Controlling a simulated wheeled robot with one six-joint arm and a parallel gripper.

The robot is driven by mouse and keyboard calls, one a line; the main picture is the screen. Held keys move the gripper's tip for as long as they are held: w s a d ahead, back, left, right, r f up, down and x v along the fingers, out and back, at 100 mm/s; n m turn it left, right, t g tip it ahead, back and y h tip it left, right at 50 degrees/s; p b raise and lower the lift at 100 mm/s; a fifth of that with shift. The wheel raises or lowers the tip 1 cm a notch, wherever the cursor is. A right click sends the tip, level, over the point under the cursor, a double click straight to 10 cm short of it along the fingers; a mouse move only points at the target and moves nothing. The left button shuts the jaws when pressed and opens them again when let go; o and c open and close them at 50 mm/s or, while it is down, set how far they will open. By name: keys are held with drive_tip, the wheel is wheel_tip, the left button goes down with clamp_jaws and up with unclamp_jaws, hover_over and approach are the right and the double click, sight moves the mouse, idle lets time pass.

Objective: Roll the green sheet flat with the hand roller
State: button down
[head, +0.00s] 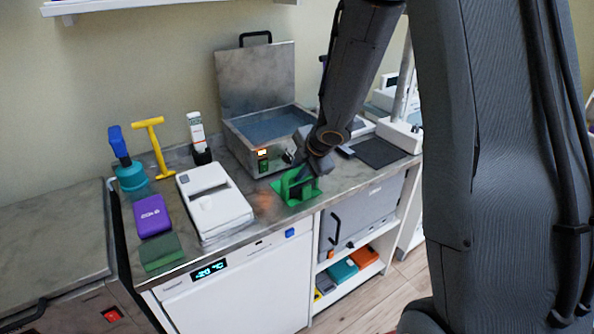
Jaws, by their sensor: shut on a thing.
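The green sheet (312,193) lies on the worktop in front of the metal bath, near the worktop's front edge. A green looped piece, which I take for the hand roller (287,183), stands over the sheet. My gripper (302,177) reaches down from the upper right and is shut on the roller. The fingertips are small and partly hidden, as is the roller's underside, so I cannot tell whether the roller touches the sheet.
The metal bath (246,133) with raised lid stands close behind. To the left are a white device (214,204), a purple box (152,215), a dark green block (162,251) and a yellow T-shaped tool (153,147). A dark mat (379,152) lies at right.

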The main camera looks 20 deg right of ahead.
drive_tip(key=shift+r, duration=0.15)
wheel_tip(320, 180, up, 8)
drive_tip(key=p, duration=0.9)
drive_tip(key=shift+p, duration=0.4)
